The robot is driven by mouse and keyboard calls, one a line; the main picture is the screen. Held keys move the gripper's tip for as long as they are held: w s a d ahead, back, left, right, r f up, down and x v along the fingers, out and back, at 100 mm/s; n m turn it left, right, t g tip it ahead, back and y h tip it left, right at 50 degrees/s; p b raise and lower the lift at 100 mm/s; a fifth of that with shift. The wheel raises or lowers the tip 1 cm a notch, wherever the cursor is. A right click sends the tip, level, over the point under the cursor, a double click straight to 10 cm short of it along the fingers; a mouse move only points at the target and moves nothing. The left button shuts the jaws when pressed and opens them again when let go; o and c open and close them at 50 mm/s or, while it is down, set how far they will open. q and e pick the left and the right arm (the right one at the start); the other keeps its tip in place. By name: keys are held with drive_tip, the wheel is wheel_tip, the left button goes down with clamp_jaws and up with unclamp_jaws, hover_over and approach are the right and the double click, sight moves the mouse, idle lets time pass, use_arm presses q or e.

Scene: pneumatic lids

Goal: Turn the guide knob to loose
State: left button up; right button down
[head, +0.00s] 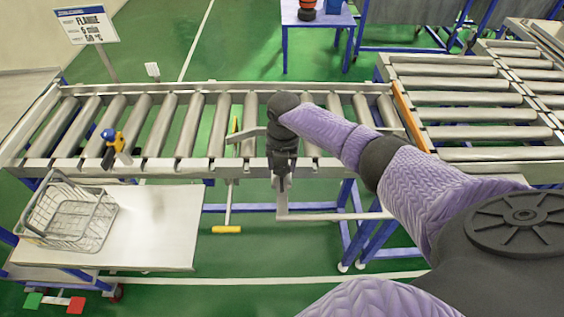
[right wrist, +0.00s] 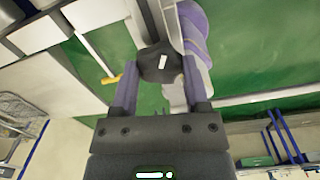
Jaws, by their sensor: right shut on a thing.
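The guide knob (right wrist: 162,66) is dark and lobed, with a white mark on its face, in the right wrist view. My right gripper (head: 282,182) points down at the front rail of the roller conveyor (head: 150,166). In the right wrist view its two purple fingers stand on either side of the knob, shut on it. In the head view the knob is hidden by the gripper and wrist, so I cannot read its setting there. My left gripper is not in view.
A rod with a yellow handle (head: 227,229) hangs left of my right gripper. A wire basket (head: 68,213) stands on a pale table (head: 155,230). A blue and yellow fitting (head: 113,141) is at the conveyor's left. A flange sign (head: 86,25) stands behind.

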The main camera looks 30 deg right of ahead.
idle(0.3)
drive_tip(key=shift+c, duration=0.4)
unclamp_jaws()
wheel_tip(320, 180, up, 10)
drive_tip(key=p, duration=0.2)
drive_tip(key=shift+s+d, duration=0.1)
